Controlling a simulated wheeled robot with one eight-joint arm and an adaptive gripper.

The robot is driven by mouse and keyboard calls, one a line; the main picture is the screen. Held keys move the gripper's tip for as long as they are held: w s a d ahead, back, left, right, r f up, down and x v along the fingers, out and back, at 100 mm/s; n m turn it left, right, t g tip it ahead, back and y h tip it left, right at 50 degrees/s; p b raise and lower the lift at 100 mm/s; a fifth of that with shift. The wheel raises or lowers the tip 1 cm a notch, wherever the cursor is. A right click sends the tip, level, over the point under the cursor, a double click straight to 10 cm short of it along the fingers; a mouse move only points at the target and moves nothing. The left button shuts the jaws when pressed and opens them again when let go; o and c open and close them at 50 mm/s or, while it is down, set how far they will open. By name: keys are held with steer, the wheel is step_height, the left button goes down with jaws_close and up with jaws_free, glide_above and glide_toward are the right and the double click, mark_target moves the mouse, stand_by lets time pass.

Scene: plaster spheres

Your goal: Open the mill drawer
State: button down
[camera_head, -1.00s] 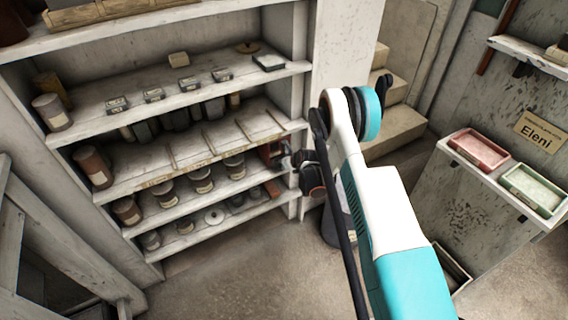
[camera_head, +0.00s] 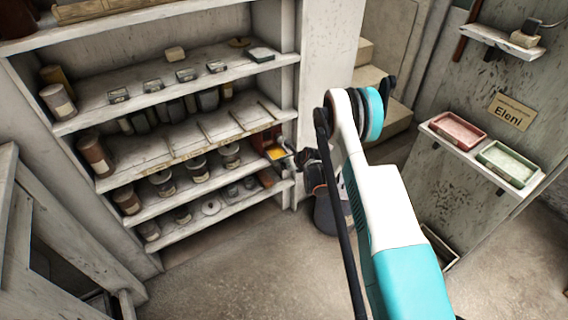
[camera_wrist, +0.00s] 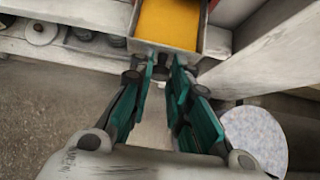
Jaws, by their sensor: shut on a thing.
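The mill (camera_head: 264,140) is a reddish box at the right end of a shelf in the head view. Its drawer (camera_head: 276,153) stands out from its front and shows yellow content inside. In the wrist view the drawer (camera_wrist: 168,46) is a grey-walled box filled with yellow material, at the top centre. My gripper (camera_wrist: 168,68) is shut on the front of the drawer, its two green-sided fingers at a dark handle there. In the head view my gripper (camera_head: 302,158) is small, just right of the drawer, and the handle cannot be made out.
The shelf unit (camera_head: 290,113) holds several jars and tins left of the mill. A bucket-like container (camera_head: 328,214) stands on the floor below my arm; its round pale top (camera_wrist: 254,137) shows in the wrist view. A wall shelf (camera_head: 512,181) at right bears two trays. Floor in front is clear.

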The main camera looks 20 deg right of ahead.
steer(key=c, duration=1.5)
jaws_free()
steer(key=shift+o, duration=0.2)
steer(key=v, duration=1.2)
